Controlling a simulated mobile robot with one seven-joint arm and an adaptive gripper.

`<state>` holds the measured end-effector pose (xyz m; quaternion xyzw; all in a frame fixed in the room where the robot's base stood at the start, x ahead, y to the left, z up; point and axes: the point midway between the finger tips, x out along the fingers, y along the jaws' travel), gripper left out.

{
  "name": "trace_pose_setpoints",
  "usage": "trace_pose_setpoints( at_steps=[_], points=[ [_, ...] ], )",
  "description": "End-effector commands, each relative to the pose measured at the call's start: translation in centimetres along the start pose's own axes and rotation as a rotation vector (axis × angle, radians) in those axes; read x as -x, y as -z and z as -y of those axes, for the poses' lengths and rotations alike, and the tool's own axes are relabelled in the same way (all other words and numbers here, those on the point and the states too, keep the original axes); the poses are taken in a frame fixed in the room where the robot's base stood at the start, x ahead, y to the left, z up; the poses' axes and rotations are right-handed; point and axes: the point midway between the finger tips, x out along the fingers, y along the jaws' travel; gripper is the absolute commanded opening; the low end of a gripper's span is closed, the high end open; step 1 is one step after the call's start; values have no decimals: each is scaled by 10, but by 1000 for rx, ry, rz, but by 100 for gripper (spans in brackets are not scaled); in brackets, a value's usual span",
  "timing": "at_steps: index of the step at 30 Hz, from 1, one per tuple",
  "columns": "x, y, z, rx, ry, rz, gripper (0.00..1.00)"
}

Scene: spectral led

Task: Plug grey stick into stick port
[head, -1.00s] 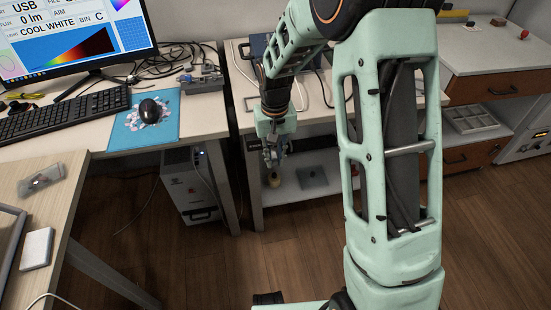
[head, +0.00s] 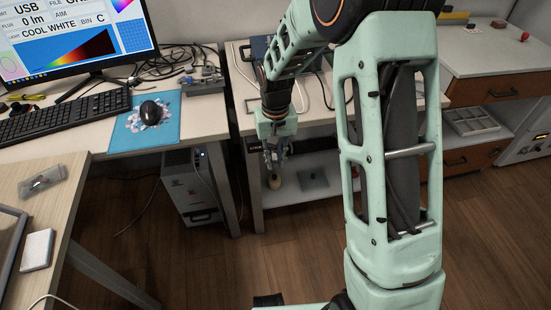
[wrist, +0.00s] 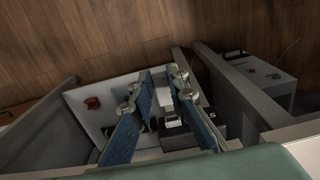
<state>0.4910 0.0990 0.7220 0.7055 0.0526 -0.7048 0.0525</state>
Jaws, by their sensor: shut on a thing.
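My gripper (head: 275,157) hangs pointing down in front of the right-hand table, over its lower shelf. In the wrist view its two blue-padded fingers (wrist: 160,88) reach away from the camera with something small between them. I take this as the grey stick, but its shape and ends are not clear. A grey device with small fittings (head: 203,80) stands at the back of the computer desk, left of my gripper and apart from it. I cannot make out the stick port in either view.
A white computer tower (head: 190,187) stands under the desk, left of my gripper. The floor in front is clear.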

Motion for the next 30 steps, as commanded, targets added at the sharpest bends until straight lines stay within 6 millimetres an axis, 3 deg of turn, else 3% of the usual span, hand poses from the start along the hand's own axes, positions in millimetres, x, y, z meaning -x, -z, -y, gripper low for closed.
trace_pose_setpoints(
  at_steps=[15, 30],
  points=[
    [0, 1, 0, 0, 0, 0, 0],
    [0, 18, 0, 0, 0, 0, 0]
  ],
)
